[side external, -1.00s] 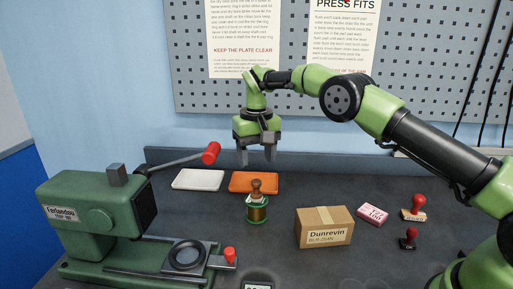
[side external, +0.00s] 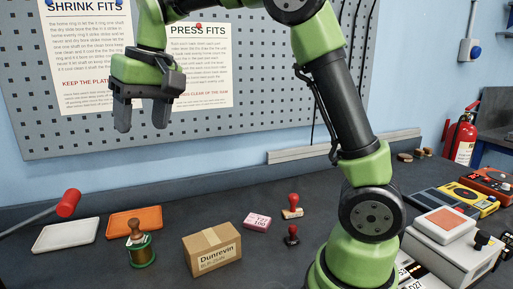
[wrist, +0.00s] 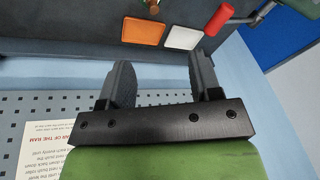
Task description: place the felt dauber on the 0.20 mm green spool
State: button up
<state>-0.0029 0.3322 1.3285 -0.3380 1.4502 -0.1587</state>
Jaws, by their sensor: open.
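The green spool (side external: 142,256), wound with copper-coloured wire, stands upright on the bench in front of the orange tray. The felt dauber (side external: 135,229), with a brown wooden knobbed handle, stands upright on top of the spool. The spool's size marking cannot be read. My gripper (side external: 143,121) is open and empty, high above the bench in front of the pegboard and well clear of the dauber. In the wrist view its two fingers (wrist: 160,66) are spread with nothing between them. A brown handle, likely the dauber's (wrist: 152,4), is cut off at the top edge.
An orange tray (side external: 154,215) and a white tray (side external: 50,237) lie behind the spool. A red-knobbed lever (side external: 69,203) is at far left.

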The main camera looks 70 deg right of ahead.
jog(key=s+a+f+t+y, duration=0.1)
jog(key=s+t, duration=0.3)
jog(key=s, duration=1.7)
jog(key=shift+a+f+m, duration=0.2)
jog(key=shift+f+m, duration=0.2)
jog(key=shift+f, duration=0.15)
